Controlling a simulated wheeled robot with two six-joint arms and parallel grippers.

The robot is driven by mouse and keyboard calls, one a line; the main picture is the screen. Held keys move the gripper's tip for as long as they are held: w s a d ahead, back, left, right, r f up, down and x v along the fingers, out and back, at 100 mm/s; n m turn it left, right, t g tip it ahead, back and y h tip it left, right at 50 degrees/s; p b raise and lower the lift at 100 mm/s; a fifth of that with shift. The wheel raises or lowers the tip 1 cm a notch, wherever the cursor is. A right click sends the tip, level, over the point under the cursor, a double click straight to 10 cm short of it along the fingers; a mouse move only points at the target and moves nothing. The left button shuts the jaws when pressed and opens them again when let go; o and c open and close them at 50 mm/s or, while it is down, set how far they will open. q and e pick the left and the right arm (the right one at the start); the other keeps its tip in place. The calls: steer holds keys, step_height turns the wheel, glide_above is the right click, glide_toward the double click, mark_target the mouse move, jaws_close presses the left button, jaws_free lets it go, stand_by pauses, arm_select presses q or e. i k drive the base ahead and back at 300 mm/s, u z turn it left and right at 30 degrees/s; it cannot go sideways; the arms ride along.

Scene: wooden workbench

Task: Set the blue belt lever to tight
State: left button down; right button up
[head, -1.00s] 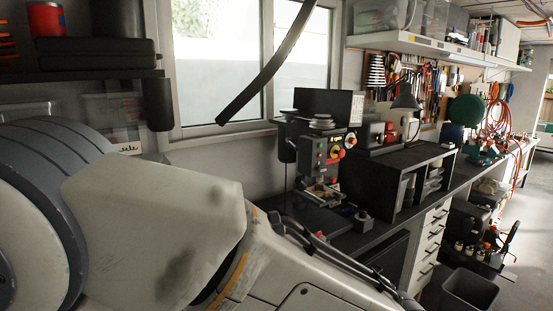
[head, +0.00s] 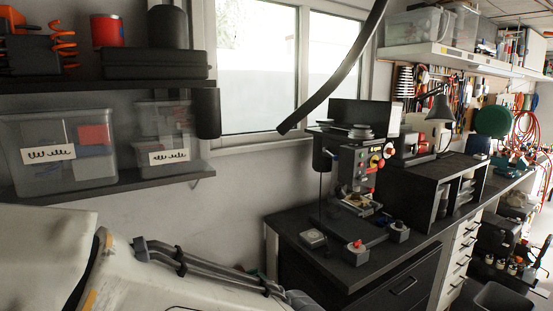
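A dark machine (head: 354,165) that looks like a drill press stands on the black workbench below the window. Its front carries red, yellow and green controls, and a stack of pulley-like discs (head: 352,130) shows on top. I cannot make out a blue belt lever for certain at this size. A small bluish spot (head: 383,219) shows low on the right of the machine. Neither gripper is in view. A large pale arm link of mine fills the lower left, apart from the machine.
The black bench top (head: 300,222) has a bare strip left of the machine, with a small grey box (head: 313,238) on it. A black shelf unit (head: 430,180) stands to the right. Clear bins (head: 60,150) sit on a wall shelf at left. A dark hose (head: 335,80) hangs before the window.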

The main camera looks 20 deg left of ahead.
mark_target(335, 157)
steer(key=u, duration=0.5)
steer(key=k, duration=0.35)
steer(key=z, duration=1.15)
steer(key=i, duration=1.3)
steer(key=u, duration=0.55)
